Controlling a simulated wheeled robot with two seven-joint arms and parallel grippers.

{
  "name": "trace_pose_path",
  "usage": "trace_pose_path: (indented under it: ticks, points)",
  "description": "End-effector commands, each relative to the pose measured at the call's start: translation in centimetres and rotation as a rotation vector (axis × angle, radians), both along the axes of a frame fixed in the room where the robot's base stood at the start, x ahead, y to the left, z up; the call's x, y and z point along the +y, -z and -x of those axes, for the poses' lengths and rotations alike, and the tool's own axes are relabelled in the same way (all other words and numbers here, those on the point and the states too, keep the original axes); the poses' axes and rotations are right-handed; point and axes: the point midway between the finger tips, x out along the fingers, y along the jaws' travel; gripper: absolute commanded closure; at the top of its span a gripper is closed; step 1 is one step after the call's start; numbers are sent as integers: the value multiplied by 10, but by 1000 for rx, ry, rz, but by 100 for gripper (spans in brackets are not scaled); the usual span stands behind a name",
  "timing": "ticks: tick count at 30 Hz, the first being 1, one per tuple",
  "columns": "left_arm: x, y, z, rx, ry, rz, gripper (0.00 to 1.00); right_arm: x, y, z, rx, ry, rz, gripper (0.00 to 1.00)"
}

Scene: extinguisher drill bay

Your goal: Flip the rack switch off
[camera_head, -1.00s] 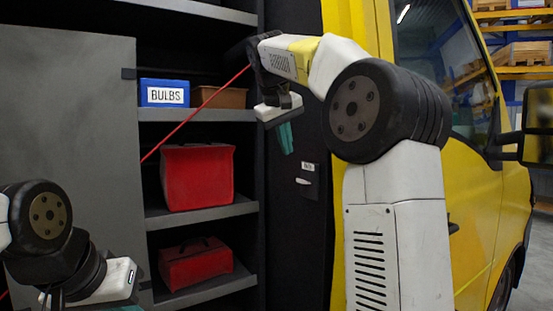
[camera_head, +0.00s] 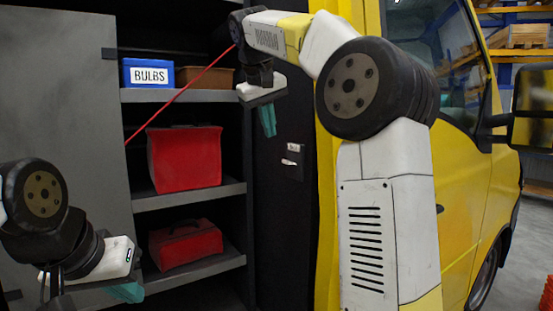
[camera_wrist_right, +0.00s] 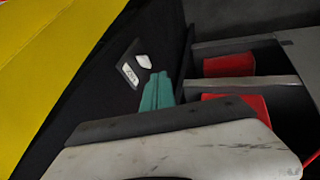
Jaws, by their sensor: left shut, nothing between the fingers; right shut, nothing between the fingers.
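The rack switch (camera_head: 290,162) is a small white lever on a dark plate with a white label above it, on the black panel between the shelves and the yellow van body. In the right wrist view the lever (camera_wrist_right: 143,61) sticks out beside the label. My right gripper (camera_head: 269,133) has shut teal fingers pointing down, above and left of the switch in the head view. In the right wrist view its fingers (camera_wrist_right: 158,82) are close to the lever, with a visible gap. My left gripper (camera_head: 127,292) is shut and empty at the lower left, far from the switch.
Shelves hold a blue BULBS box (camera_head: 148,73), a brown bin (camera_head: 205,77) and two red bags (camera_head: 184,160), (camera_head: 186,246). A grey door (camera_head: 60,120) stands left, with a red line (camera_head: 180,92) crossing in front. The yellow van (camera_head: 465,190) is at right.

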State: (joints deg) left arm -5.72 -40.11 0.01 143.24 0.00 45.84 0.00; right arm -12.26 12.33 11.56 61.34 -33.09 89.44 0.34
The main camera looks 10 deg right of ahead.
Motion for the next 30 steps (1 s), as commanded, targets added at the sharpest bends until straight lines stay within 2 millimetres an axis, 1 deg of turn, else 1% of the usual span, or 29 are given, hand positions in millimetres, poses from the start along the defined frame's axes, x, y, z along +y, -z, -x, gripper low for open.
trace_pose_path:
  ticks: [7,11,14,21,24,27,30]
  points:
    - [0,0,0,0,0,0,100,-1,2,-1,1,0,2,100]
    - [0,0,0,0,0,0,100,-4,13,-6,1,1,3,100]
    - [0,0,0,0,0,0,100,-9,28,-13,4,2,3,100]
    - [0,0,0,0,0,0,100,-21,74,-36,5,1,2,100]
    - [0,0,0,0,0,0,100,-25,91,-44,3,1,2,100]
    - [0,0,0,0,0,0,100,-41,96,-49,0,2,0,100]
    - [0,0,0,0,0,0,100,-50,101,-52,0,2,1,100]
